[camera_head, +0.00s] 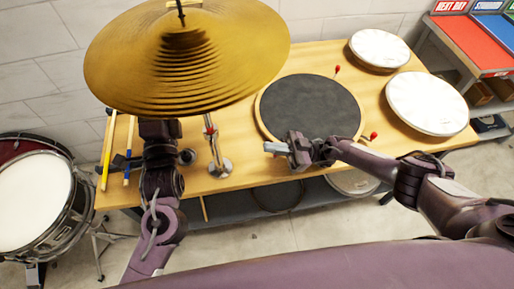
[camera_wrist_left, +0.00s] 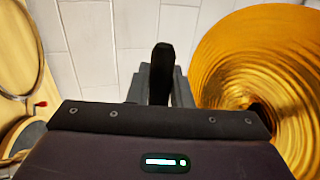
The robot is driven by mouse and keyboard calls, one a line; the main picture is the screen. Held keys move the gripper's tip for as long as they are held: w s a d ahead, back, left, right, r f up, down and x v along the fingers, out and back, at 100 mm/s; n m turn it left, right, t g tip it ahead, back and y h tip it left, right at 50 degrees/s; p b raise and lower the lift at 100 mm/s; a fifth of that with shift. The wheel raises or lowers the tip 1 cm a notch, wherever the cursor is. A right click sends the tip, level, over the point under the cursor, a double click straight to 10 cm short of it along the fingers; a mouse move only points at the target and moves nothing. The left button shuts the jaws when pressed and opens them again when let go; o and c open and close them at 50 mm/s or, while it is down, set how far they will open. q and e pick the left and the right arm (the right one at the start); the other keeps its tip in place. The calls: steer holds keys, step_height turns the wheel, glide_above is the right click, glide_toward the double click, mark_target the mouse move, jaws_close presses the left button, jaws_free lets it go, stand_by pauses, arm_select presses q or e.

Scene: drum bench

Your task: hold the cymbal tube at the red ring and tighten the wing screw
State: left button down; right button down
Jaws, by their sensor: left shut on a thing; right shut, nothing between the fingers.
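The gold cymbal (camera_head: 235,55) sits tilted on its stand at the upper left, with a rod tip above its centre. The silver cymbal tube (camera_head: 214,148) shows below the rim, with a small red mark near its visible top. The cymbal (camera_wrist_left: 275,60) fills the right there. My right gripper (camera_head: 270,147) is shut and empty, right of the tube and apart from it. I cannot make out the wing screw.
The wooden bench (camera_head: 240,182) carries a dark round pad (camera_head: 308,106) and two white drumheads (camera_head: 428,103) on the right. Drumsticks (camera_head: 108,150) lie at the left. A bass drum (camera_head: 32,200) stands on the floor left. A red-topped table (camera_head: 475,45) is at the back right.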

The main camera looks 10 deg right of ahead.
arm_select(q)
steer(key=shift+a+r, duration=0.15)
steer(key=shift+r, duration=0.05)
arm_select(e)
steer(key=shift+d, duration=0.3)
arm_select(q)
steer(key=c, duration=1.6)
jaws_free()
steer(key=o, duration=0.4)
steer(key=shift+s+a+f, duration=0.1)
steer(key=shift+a, duration=0.05)
steer(key=shift+c, duration=0.2)
arm_select(e)
steer(key=shift+s+a+r, duration=0.1)
steer(key=shift+a, duration=0.05)
arm_select(q)
steer(key=shift+f, duration=0.1)
